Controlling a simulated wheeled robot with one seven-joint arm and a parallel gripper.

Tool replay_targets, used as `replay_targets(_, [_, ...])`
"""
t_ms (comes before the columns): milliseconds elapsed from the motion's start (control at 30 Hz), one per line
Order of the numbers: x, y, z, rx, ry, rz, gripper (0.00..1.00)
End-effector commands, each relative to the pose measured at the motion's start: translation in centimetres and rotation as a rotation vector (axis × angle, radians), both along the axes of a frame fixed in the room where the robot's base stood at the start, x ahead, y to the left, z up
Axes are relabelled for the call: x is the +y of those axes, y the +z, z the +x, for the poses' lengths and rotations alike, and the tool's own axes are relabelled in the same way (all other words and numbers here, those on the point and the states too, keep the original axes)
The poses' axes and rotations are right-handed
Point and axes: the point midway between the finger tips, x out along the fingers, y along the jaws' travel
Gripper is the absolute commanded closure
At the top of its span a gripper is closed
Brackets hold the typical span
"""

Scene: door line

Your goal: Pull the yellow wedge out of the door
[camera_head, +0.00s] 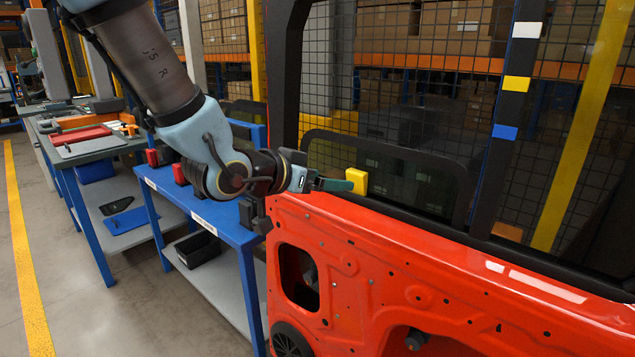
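The yellow wedge (357,180) is a small block standing at the top edge of the red door (430,262), against the dark window frame. My gripper (340,185) reaches in from the left, with its dark green finger tip at the left side of the wedge. Only one finger shows clearly, and the other is hidden or lines up with it. I cannot tell whether the fingers are around the wedge or only beside it. The wedge's lower part, where it meets the door, is hard to see.
A black upright post (508,120) with white, yellow and blue tags stands at right. Wire mesh fencing and shelves of boxes (432,28) are behind the door. A blue workbench (215,222) stands at left, close to the door. Floor (110,310) is clear at lower left.

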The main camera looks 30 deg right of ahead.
Motion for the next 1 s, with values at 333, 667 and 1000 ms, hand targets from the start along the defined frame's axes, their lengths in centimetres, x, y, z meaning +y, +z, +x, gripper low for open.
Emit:
replay_targets(333, [-5.2, -2.2, 1.4, 0.004, 0.001, 0.003, 0.07])
replay_targets(667, [-8.2, -3.6, 2.3, 0.002, 0.004, 0.004, 0.07])
replay_targets(1000, [-8.5, -3.8, 2.4, 0.000, 0.004, 0.004, 0.07])
